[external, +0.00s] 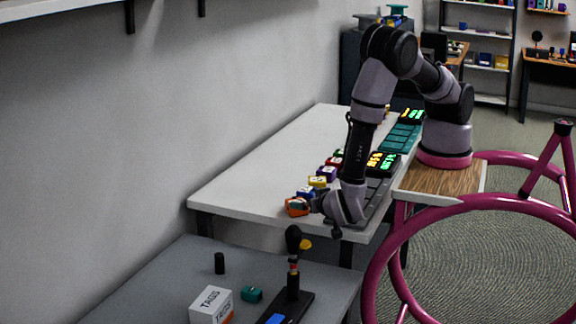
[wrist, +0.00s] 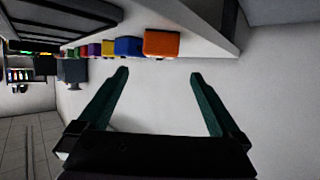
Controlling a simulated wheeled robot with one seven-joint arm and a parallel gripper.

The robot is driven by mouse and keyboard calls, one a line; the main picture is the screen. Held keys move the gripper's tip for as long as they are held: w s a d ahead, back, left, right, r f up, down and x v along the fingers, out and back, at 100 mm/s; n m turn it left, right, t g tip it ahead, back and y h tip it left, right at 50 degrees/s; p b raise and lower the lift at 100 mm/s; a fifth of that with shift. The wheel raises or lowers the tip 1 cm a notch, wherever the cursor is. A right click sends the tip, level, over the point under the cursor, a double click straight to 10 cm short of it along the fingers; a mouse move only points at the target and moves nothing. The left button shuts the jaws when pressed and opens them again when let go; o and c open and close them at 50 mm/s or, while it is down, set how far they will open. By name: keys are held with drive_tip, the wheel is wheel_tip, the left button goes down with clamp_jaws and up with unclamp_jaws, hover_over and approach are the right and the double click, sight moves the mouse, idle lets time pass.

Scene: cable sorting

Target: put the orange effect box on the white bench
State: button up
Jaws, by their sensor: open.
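The orange effect box (external: 297,207) stands on the white bench (external: 255,170), at its near end, last in a row of coloured boxes. In the wrist view the orange box (wrist: 161,43) is the nearest of the row, at the top middle. My gripper (external: 322,205) is just right of the orange box in the external view. In the wrist view my gripper (wrist: 158,75) is open, its two green fingers apart with nothing between them. The orange box lies beyond the fingertips and apart from them.
Blue (external: 306,193), yellow (external: 318,182) and purple (external: 327,173) boxes stand close behind the orange one. A dark tray (external: 376,197) and devices with lit displays (external: 382,163) lie along the bench's right side. A lower grey table (external: 160,290) holds a white carton (external: 211,305).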

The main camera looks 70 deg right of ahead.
drive_tip(key=shift+v, duration=1.7)
drive_tip(key=w+a+r+m+y, duration=0.1)
drive_tip(key=w+r+y, duration=0.6)
drive_tip(key=w+r, duration=0.65)
drive_tip(key=w+d+r+n+y, duration=0.1)
drive_tip(key=w+d+r+y, duration=0.15)
drive_tip(key=r, duration=0.65)
drive_tip(key=w+d+r+n+y, duration=0.1)
drive_tip(key=d+r+y, duration=0.3)
drive_tip(key=r, duration=0.5)
drive_tip(key=s+d+r+n+y, duration=0.1)
drive_tip(key=s+d+r+n, duration=0.2)
drive_tip(key=s+d+r, duration=0.6)
drive_tip(key=s+d+f+g+h, duration=0.2)
drive_tip(key=s+d+h, duration=0.1)
drive_tip(key=s+d, duration=1)
drive_tip(key=shift+s+d+n, duration=0.35)
drive_tip(key=shift+s+n, duration=0.05)
drive_tip(key=shift+s, duration=0.3)
